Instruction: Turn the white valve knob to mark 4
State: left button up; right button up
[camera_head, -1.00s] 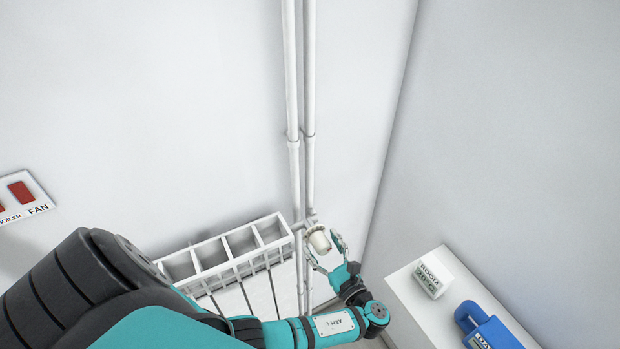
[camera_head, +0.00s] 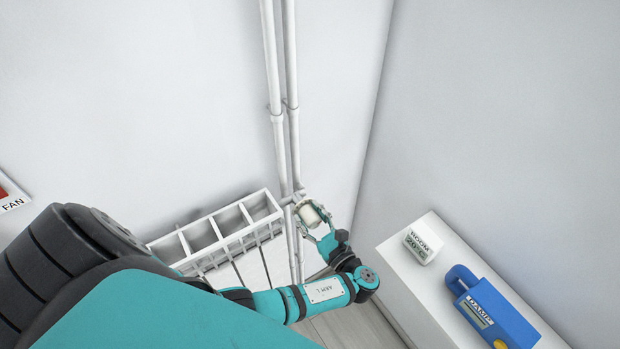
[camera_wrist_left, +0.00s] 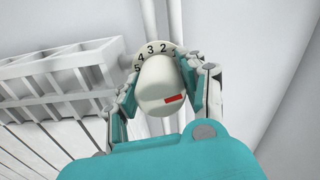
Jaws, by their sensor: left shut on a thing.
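The white valve knob (camera_head: 311,214) sits at the upper right corner of the white radiator, by the pipes. In the left wrist view the knob (camera_wrist_left: 158,84) has a red mark on its side, at the lower right. Behind it a numbered collar (camera_wrist_left: 158,50) shows 5, 4, 3, 2 and 1 from left to right; the red mark does not face the 4. My left gripper (camera_head: 316,218) is shut on the knob, with a finger on either side; it also shows in the left wrist view (camera_wrist_left: 158,92). My right gripper is not in view.
The radiator (camera_head: 222,233) is left of the knob, with two white pipes (camera_head: 281,100) rising above. A side wall is close on the right. A white cabinet (camera_head: 400,270) bears a room thermometer (camera_head: 423,245) and a blue damp meter (camera_head: 492,312).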

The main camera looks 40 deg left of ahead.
pick_arm(q)
jog(key=shift+n, duration=0.3)
jog(key=shift+n+b, duration=0.5)
jog(key=n+b, duration=0.3)
jog(key=n, duration=0.2)
jog(key=shift+f, duration=0.1)
jog(key=n+b, duration=0.3)
jog(key=n, duration=0.1)
jog(key=shift+f+n, duration=0.1)
jog(key=shift+n, duration=0.3)
jog(key=n+b, duration=1.1)
jog(key=b, duration=0.2)
jog(key=shift+b, duration=0.3)
jog(key=shift+n+b, duration=0.6)
jog(key=shift+b, duration=0.1)
jog(key=shift+r, duration=0.2)
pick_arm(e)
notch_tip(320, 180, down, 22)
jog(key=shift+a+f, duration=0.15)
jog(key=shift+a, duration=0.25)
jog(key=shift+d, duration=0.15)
